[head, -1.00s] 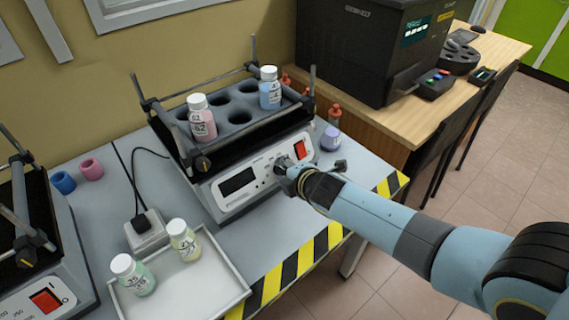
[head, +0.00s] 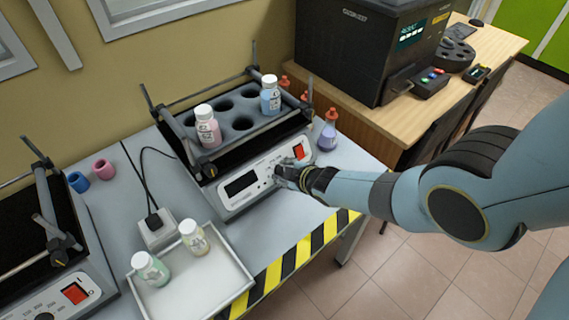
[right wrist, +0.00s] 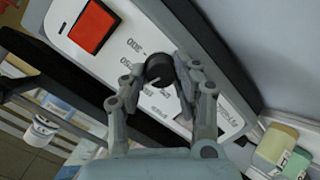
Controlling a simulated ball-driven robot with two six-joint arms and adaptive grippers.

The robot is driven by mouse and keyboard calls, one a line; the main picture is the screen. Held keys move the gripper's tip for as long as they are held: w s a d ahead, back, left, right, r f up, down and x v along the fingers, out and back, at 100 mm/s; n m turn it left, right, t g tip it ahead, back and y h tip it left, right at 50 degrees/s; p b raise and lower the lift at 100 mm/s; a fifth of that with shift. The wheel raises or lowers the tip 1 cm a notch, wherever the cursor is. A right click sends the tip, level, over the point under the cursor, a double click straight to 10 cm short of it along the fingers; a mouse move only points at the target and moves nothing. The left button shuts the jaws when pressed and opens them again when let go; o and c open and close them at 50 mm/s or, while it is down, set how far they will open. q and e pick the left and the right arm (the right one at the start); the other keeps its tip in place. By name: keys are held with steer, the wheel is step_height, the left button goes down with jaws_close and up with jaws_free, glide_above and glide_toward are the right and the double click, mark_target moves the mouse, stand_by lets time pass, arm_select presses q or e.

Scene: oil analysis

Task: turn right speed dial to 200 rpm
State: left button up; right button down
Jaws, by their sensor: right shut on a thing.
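The right shaker (head: 226,212) stands on the grey bench, with a dark display (head: 240,186) and a lit red switch (head: 298,151) on its white front panel. My right gripper (head: 283,176) is at that panel, just below the red switch, and hides the speed dial in the head view. In the right wrist view the black round dial (right wrist: 158,70) with a pale pointer line sits between the two fingers of my right gripper (right wrist: 161,74), which is shut on it. A printed "300" shows beside the dial; the exact setting is unclear. My left gripper is out of view.
A pink-labelled bottle (head: 207,128) and a blue one (head: 270,96) stand in the shaker rack. A white tray (head: 226,290) with two bottles lies in front left. A purple-liquid flask (head: 328,134) stands close right of the shaker. Another shaker (head: 40,250) is at far left.

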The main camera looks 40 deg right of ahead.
steer(key=shift+s, duration=0.1)
stand_by(0.4)
steer(key=c, duration=1)
jaws_free()
steer(key=s, duration=1.3)
steer(key=shift+r, duration=0.35)
